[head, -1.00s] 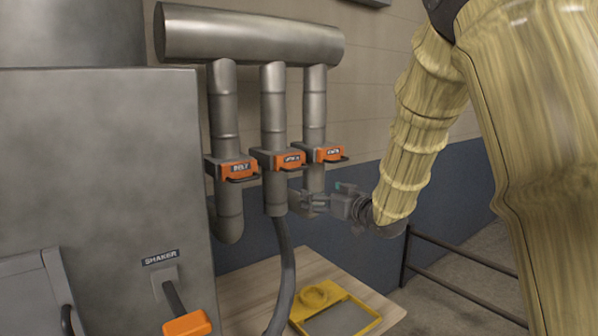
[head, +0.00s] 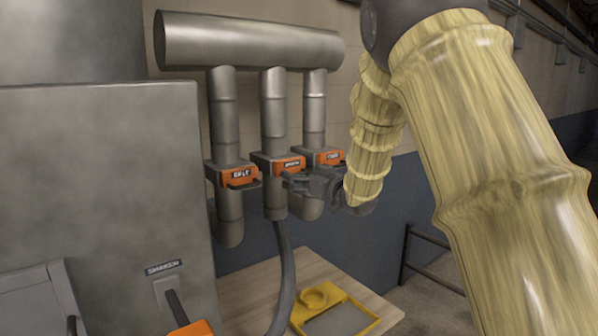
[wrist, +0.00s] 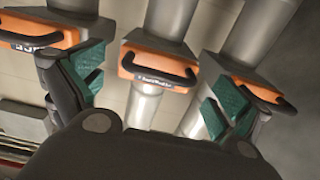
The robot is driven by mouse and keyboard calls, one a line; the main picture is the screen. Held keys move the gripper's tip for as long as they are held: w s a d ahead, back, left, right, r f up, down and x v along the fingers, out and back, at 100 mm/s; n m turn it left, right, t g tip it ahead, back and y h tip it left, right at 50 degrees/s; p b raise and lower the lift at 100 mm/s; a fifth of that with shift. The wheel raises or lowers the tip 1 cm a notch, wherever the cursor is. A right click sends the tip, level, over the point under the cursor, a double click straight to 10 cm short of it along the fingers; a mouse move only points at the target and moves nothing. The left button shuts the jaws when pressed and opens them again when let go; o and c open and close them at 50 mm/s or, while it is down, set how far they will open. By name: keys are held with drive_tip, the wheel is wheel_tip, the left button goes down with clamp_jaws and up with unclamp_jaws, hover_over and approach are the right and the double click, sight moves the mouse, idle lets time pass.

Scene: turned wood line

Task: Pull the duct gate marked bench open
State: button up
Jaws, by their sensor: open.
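Three orange-fronted duct gates with dark handles hang in a row on grey vertical pipes. The left gate (head: 240,175) seems to read BELT. The middle gate (head: 289,165) has a blurred label that may be BENCH; the right gate (head: 331,157) has a label I cannot read. My gripper (head: 293,184) is open in front of the middle gate, just below its front. In the wrist view, the middle gate (wrist: 158,66) shows beyond and between the spread teal fingertips (wrist: 158,92). Its handle is not gripped. Whether a fingertip touches anything is unclear.
A big grey cabinet (head: 110,200) stands at the left, with a SHAKER label and orange-ended lever (head: 195,328). A dark hose (head: 286,275) drops from the middle pipe to a wooden bench (head: 245,300) bearing a yellow frame (head: 355,308). A dark rail (head: 435,240) stands at the right.

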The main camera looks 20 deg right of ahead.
drive_tip(key=shift+x, duration=0.85)
